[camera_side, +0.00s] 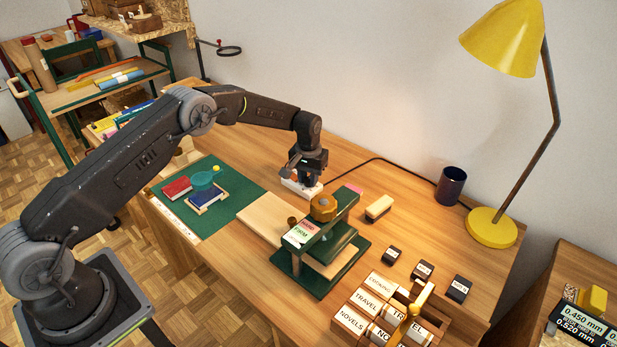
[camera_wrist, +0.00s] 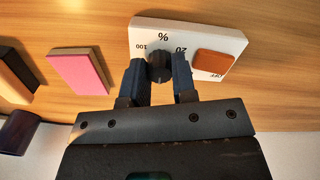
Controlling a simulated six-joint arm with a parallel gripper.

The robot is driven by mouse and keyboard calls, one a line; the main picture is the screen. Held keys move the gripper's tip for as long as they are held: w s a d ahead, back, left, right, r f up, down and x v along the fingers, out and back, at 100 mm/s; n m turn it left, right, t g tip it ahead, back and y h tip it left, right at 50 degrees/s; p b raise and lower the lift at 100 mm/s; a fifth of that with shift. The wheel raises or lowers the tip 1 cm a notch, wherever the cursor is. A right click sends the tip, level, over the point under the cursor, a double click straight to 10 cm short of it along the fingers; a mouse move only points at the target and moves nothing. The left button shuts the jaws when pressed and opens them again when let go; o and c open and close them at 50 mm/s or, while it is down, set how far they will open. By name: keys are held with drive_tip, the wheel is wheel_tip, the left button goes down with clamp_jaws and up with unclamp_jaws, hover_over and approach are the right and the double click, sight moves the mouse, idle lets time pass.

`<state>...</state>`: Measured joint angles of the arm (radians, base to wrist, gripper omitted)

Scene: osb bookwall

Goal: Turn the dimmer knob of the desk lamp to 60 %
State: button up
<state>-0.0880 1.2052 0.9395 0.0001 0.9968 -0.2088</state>
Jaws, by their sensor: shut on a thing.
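The dimmer box is white (camera_wrist: 205,34) in the wrist view, with "%", "100", "20" and "OFF" printed on it and an orange-brown switch (camera_wrist: 213,64). Its dark round knob (camera_wrist: 160,66) sits between my gripper's fingers (camera_wrist: 159,72), which are shut on it. Where the knob points is not readable. In the side view the white box (camera_side: 296,188) lies on the desk under my gripper (camera_side: 303,178), which hides the knob.
A black cable (camera_side: 385,160) runs from the box toward the lamp. A dark cup (camera_side: 451,186) stands by the lamp base. A green press (camera_side: 317,262) with an orange knob stands close in front of the box. A pink block (camera_wrist: 78,71) lies beside the box.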

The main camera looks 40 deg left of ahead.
sight(308, 179)
idle(0.3)
drive_tip(key=o, duration=0.6)
drive_tip(key=shift+o, duration=0.2)
drive_tip(key=shift+r, duration=0.1)
wheel_tip(308, 179, up, 14)
